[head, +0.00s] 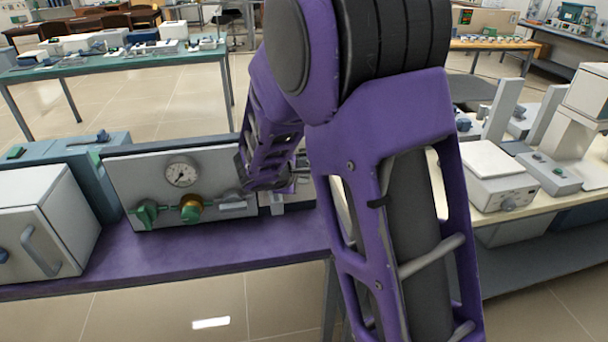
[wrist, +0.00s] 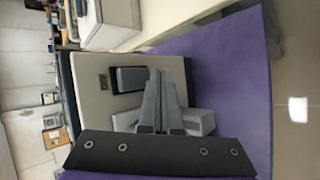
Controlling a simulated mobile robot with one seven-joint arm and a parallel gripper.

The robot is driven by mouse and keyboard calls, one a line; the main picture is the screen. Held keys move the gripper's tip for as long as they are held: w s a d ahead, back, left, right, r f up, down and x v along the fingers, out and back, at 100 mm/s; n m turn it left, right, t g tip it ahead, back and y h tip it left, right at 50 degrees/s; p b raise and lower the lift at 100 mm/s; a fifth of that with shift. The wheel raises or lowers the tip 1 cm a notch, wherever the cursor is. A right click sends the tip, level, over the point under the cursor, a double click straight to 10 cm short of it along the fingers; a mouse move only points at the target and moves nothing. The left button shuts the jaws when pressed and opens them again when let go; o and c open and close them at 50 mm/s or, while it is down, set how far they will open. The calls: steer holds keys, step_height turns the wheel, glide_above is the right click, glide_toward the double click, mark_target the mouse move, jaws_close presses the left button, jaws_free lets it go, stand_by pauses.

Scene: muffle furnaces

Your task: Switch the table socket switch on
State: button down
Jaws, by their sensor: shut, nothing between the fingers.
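My gripper (wrist: 160,74) is shut and empty. Its two grey fingers lie close together in front of a beige panel (wrist: 95,103) in the wrist view. A dark grey rectangular plate (wrist: 130,79) is on that panel, just beyond the fingertips; I cannot tell whether they touch it. In the head view my gripper (head: 300,174) is mostly hidden behind my purple arm, above the purple bench.
A gauge panel (head: 130,178) with green valve knobs stands left of my gripper on the purple bench (head: 200,252). A white furnace-like box (head: 45,215) stands farther left. White instruments (head: 490,175) stand on the right bench. The bench's front strip is clear.

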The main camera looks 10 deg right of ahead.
steer(key=shift+s, duration=0.3)
steer(key=shift+s+r+b, duration=0.2)
steer(key=shift+s+b, duration=0.25)
steer(key=shift+s, duration=0.75)
steer(key=shift+s+r+b, duration=0.15)
steer(key=shift+s+b, duration=0.3)
steer(key=shift+s, duration=0.7)
